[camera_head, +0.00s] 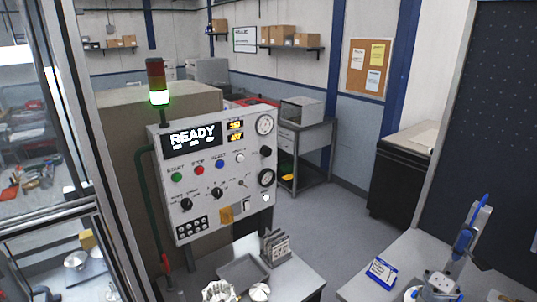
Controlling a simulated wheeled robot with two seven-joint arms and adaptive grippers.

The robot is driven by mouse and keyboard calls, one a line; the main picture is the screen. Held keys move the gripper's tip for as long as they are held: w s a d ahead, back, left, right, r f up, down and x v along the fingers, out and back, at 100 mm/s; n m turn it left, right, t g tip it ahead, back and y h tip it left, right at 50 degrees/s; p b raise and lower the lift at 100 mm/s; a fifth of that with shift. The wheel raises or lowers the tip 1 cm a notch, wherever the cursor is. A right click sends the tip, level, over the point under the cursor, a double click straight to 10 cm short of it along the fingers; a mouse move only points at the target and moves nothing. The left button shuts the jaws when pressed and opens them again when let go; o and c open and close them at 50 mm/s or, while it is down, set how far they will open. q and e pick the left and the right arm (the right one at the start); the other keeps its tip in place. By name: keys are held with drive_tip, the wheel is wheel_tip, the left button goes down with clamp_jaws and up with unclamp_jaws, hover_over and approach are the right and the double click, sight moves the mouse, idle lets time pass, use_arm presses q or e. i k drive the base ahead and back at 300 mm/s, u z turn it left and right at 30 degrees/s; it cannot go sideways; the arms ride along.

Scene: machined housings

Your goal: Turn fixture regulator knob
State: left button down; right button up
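A light grey control panel (212,165) stands left of the middle, its display reading READY. A white round gauge (264,124) sits at its upper right. Two more black knobs, one at the lower left (186,204) and one near the middle (217,193), are on the panel face. The labels are too small to read, so I cannot tell which knob is the fixture regulator. Neither of my grippers is in view.
A glazed machine frame (103,160) closes off the left. Below the panel, a table holds a grey tray (243,270) and silvery machined parts (219,291). A table at lower right bears a blue-and-white card (381,271) and a blue-and-grey upright device (467,235). Grey floor (318,222) lies open between.

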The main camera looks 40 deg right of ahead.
sight(266, 151)
drive_tip(key=u, duration=0.05)
drive_tip(key=k, duration=0.5)
drive_tip(key=z, duration=0.75)
drive_tip(key=i, duration=0.95)
drive_tip(key=u, duration=0.6)
